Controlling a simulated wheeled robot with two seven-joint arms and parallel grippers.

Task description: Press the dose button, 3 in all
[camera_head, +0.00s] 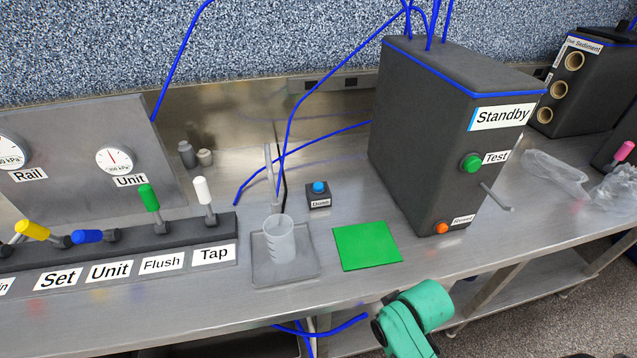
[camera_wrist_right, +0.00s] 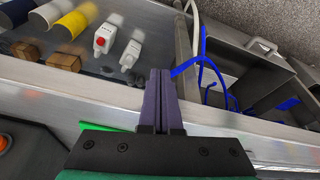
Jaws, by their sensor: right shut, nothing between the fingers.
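The dose button (camera_head: 319,187) is a blue round cap on a small dark box labelled Dose, on the steel counter. It stands right of the clear beaker (camera_head: 279,240), which sits on a shallow clear tray (camera_head: 254,273) below a thin upright spout (camera_head: 273,170). My right arm shows in green at the bottom of the head view, in front of the counter edge and apart from the button. In the right wrist view my right gripper (camera_wrist_right: 162,75) has its purple fingers together and empty. The dose button is not visible there. My left gripper is out of view.
A green mat (camera_head: 367,246) lies right of the beaker. The dark Standby box (camera_head: 420,140) stands behind it, with a green Test button (camera_head: 471,163) and an orange Reset button (camera_head: 442,228). Valve levers labelled Set, Unit, Flush and Tap line the left (camera_head: 110,252).

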